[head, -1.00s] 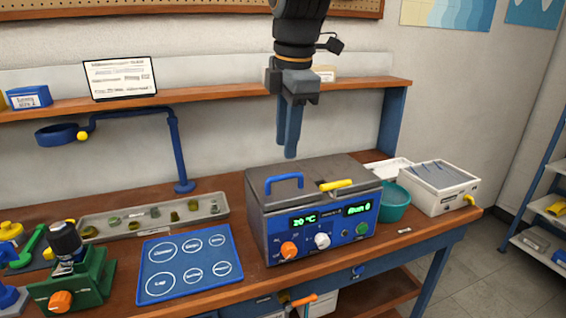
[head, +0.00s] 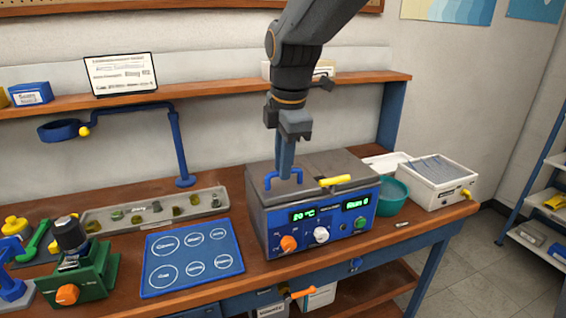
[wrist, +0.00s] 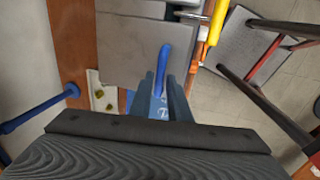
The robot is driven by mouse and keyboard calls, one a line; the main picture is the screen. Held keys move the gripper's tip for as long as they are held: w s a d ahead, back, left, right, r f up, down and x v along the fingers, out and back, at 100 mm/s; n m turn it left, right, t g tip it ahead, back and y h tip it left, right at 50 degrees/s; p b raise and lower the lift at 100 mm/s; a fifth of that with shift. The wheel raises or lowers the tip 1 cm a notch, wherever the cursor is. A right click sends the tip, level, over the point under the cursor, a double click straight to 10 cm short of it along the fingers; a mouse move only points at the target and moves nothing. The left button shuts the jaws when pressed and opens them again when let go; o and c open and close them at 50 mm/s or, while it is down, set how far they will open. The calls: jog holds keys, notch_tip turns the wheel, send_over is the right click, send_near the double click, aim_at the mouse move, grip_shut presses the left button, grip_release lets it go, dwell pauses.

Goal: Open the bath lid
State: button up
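The bath (head: 262,228) is a grey box with a blue control panel, green displays and an orange and a white knob. Its grey lid (head: 328,165) lies shut on top. The lid's blue handle (head: 268,180) stands at the front left of the lid. My gripper (head: 286,177) points down at the handle, and its fingers hide part of it. In the wrist view the handle (wrist: 164,62) runs in between my two fingertips (wrist: 161,82). The fingers look apart, with a gap around the handle; contact is unclear.
A teal bowl (head: 393,197) and a white box (head: 437,183) stand to the right. A blue mat (head: 190,262) and a sample tray (head: 100,222) are to the left. The shelf (head: 220,92) runs behind my arm.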

grip_shut()
jog(key=shift+r, duration=0.1)
